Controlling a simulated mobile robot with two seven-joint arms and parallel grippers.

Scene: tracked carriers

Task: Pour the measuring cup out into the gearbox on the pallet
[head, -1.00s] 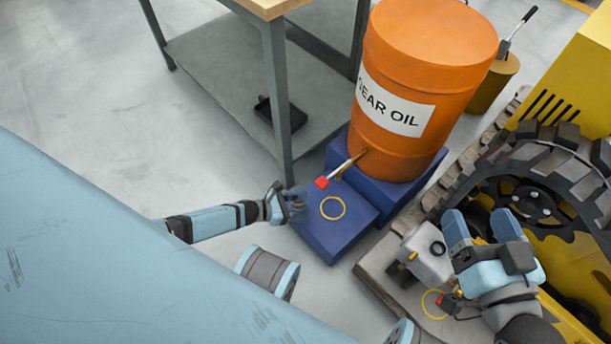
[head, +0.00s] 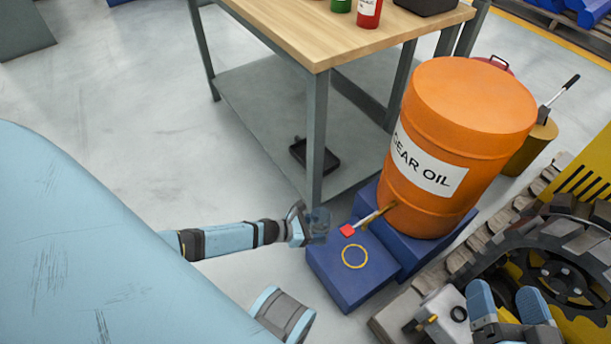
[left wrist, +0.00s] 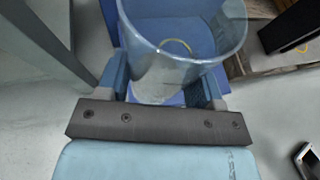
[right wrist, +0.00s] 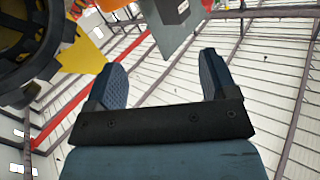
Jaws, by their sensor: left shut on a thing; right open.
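The clear measuring cup (left wrist: 185,50) is in my left gripper (left wrist: 165,88), which is shut on it. In the head view the cup (head: 319,222) is held left of the red tap handle (head: 347,230), near the blue step (head: 340,275). I cannot tell how much liquid is in it. The light grey gearbox (head: 446,318), with a dark round opening on top, sits on the wooden pallet (head: 386,324) at the bottom right, partly cut off. My right gripper (head: 506,290) is open and empty, just right of the gearbox; its fingers also show in the right wrist view (right wrist: 160,80).
An orange gear oil drum (head: 460,140) stands on the blue steps, its tap over a yellow ring (head: 355,256). A workbench (head: 310,35) stands behind. A yellow tracked machine (head: 590,310) bounds the right.

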